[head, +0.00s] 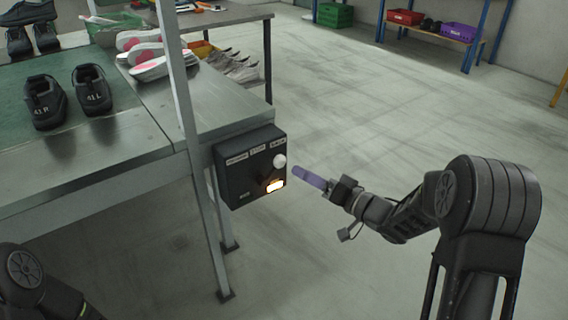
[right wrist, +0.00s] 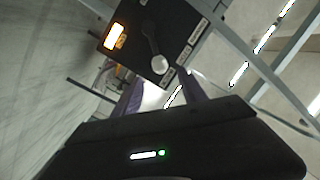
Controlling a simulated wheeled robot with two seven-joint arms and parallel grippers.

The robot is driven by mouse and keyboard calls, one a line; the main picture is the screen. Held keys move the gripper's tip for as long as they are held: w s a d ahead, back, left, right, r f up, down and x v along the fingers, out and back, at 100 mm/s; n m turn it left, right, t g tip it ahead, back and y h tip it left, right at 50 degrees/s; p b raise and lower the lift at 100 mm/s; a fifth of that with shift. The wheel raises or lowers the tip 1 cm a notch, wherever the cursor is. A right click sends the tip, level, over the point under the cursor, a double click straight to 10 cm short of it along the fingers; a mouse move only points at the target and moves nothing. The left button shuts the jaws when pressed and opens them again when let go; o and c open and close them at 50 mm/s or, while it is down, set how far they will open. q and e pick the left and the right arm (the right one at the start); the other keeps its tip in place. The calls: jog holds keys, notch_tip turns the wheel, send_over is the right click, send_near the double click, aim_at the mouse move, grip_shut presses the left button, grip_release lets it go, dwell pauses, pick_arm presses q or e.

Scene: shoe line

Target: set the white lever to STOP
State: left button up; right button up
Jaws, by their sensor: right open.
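A black control box (head: 236,178) hangs at the end of the metal table. Its lever has a white round knob (head: 279,161) and points up and right, towards the rightmost of three labels along the top edge. The label words are too small to read surely. In the right wrist view the knob (right wrist: 160,64) and its dark arm show clear of my fingers. My right gripper (head: 310,178), with purple fingers, is just right of the box, apart from the knob. It is open and empty in the right wrist view (right wrist: 160,95). My left gripper is out of view.
An orange-white lamp (head: 275,186) glows on the box below the knob. A table leg (head: 208,220) stands beside the box. Dark shoes (head: 92,90) stand on the green mat (head: 60,60). The floor right of the box is clear.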

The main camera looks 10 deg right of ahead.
aim_at(284, 163)
jog(key=b+x, duration=0.2)
jog(key=x, duration=0.5)
jog(key=shift+w+a, duration=0.2)
jog(key=shift+w, duration=0.15)
jog(key=shift+c, duration=0.4)
grip_shut()
dwell(0.7)
